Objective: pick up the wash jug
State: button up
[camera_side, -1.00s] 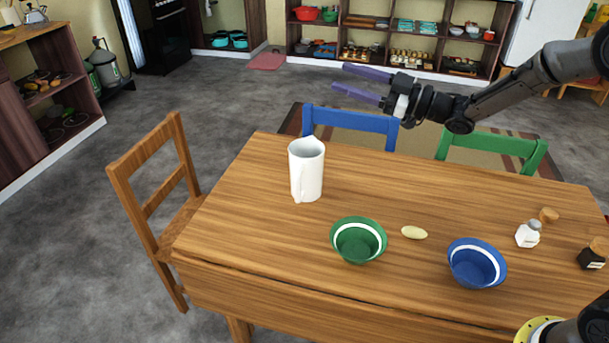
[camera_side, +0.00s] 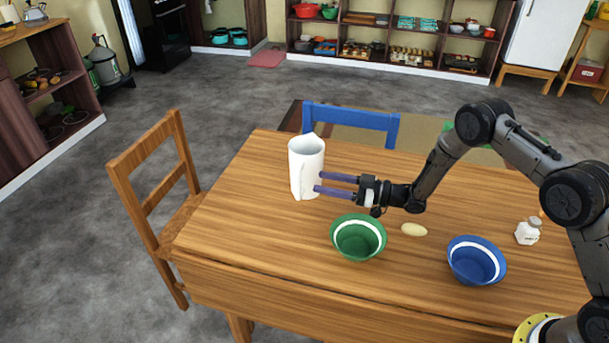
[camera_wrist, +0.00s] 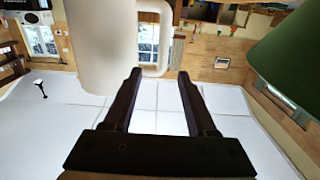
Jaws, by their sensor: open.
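The white wash jug (camera_side: 305,165) stands upright near the far left part of the wooden table. My gripper (camera_side: 318,182) is open and level at the jug's right side, its two purple fingers pointing left at it. In the wrist view the jug (camera_wrist: 105,45) fills the upper left, and its looped handle (camera_wrist: 166,40) shows beyond my gripper's fingertips (camera_wrist: 159,75). The fingertips lie to either side of the handle's end in that picture. Nothing is held. I cannot tell whether a finger touches the jug.
A green bowl (camera_side: 350,244) stands just in front of my gripper; a green shape (camera_wrist: 290,60) looms at upper right in the wrist view. A pale oval object (camera_side: 414,230), a blue bowl (camera_side: 470,275) and a white shaker (camera_side: 528,232) are farther right. The table's left end is clear.

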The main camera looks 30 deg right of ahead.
aim_at(297, 175)
jog(key=x, duration=0.8)
jog(key=shift+s+a+r, duration=0.1)
jog(key=shift+s+a, duration=0.05)
jog(key=shift+s, duration=0.05)
grip_shut()
dwell(1.1)
jog(key=shift+r, duration=0.1)
